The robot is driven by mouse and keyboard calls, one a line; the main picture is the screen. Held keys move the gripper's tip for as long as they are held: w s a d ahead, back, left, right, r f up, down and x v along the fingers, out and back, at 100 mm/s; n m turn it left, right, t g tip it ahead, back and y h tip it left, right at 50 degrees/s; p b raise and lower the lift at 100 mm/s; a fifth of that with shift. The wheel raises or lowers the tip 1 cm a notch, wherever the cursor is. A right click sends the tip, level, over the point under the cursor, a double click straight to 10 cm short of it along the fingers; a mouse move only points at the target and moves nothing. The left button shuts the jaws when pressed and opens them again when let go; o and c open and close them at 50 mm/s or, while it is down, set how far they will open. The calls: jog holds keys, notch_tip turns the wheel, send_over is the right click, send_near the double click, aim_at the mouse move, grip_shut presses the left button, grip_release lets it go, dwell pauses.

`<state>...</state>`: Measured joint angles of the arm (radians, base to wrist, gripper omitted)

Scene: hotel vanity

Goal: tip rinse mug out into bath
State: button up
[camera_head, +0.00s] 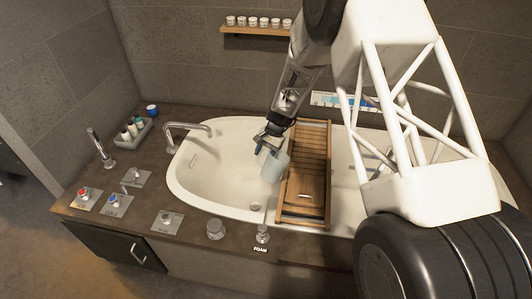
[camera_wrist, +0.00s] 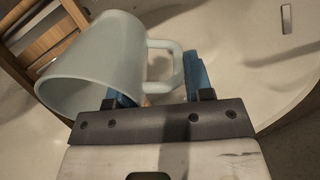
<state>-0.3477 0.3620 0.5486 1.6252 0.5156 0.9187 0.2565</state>
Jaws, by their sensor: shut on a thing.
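The rinse mug (camera_head: 275,167) is pale blue-grey and hangs over the white bath (camera_head: 222,178), just left of the wooden bath rack. My gripper (camera_head: 266,146) is shut on the mug's handle. In the wrist view the mug (camera_wrist: 95,62) is tilted, with its open mouth toward the lower left and its handle between the blue fingers of my gripper (camera_wrist: 160,85). I cannot see any liquid in the mug or coming out of it. The bath's white inside (camera_wrist: 245,60) lies below.
A slatted wooden rack (camera_head: 308,172) spans the bath close to the mug's right. A curved spout (camera_head: 188,128) stands at the left rim. Knobs, a hand shower (camera_head: 100,148) and a tray of bottles (camera_head: 134,130) sit on the brown surround. The bath's left part is clear.

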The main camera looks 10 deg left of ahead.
jog(key=shift+w+d+t+h, duration=0.15)
jog(key=shift+t+h, duration=1.55)
jog(key=shift+h, duration=0.1)
